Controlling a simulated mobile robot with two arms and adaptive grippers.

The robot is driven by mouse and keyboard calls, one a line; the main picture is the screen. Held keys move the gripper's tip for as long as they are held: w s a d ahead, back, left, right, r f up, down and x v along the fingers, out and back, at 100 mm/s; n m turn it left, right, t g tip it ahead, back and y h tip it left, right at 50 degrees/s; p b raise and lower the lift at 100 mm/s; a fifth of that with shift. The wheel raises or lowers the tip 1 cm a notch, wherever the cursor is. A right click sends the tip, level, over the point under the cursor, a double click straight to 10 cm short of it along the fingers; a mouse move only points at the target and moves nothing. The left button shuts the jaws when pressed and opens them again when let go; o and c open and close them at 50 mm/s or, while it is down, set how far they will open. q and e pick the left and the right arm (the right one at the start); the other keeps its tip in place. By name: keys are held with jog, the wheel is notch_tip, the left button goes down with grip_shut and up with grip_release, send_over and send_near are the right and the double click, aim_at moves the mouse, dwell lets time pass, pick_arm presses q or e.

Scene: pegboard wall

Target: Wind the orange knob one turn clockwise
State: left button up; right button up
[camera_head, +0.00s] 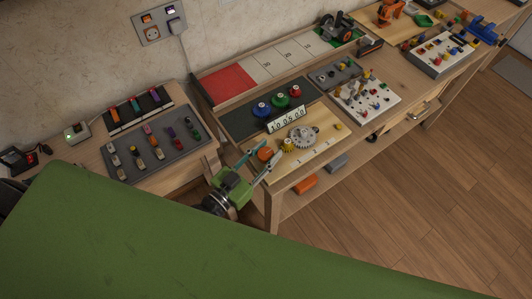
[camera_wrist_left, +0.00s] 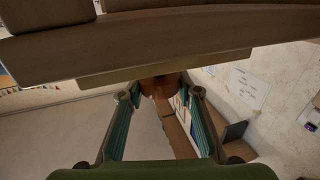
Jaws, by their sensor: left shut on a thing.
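The orange knob (camera_head: 265,154) is at the left end of a light wooden board (camera_head: 318,150) on the workbench, beside a yellow knob (camera_head: 287,145) and a grey toothed wheel (camera_head: 303,137). My left gripper (camera_head: 265,157) reaches it from the front, with one finger on each side of the knob, shut on it. In the left wrist view the knob shows as a dark orange-brown shape (camera_wrist_left: 160,86) between the fingertips (camera_wrist_left: 160,95), partly hidden under the wooden edge. Any mark of the knob's turn is too small to tell. My right gripper is not in view.
Behind the board stand a number strip (camera_head: 286,120) and blue (camera_head: 261,109), green (camera_head: 281,100) and red (camera_head: 295,91) knobs. A grey tray (camera_head: 157,151) with several small items lies to the left. An orange box (camera_head: 305,185) is on the shelf below.

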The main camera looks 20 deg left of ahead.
pick_arm(q)
jog(key=shift+m+g+h, duration=0.3)
jog(key=shift+m+h, duration=0.1)
jog(key=shift+h, duration=0.2)
jog(key=o, duration=1.1)
jog(key=shift+w, duration=0.1)
jog(key=shift+o, duration=0.2)
jog(key=v, duration=1.2)
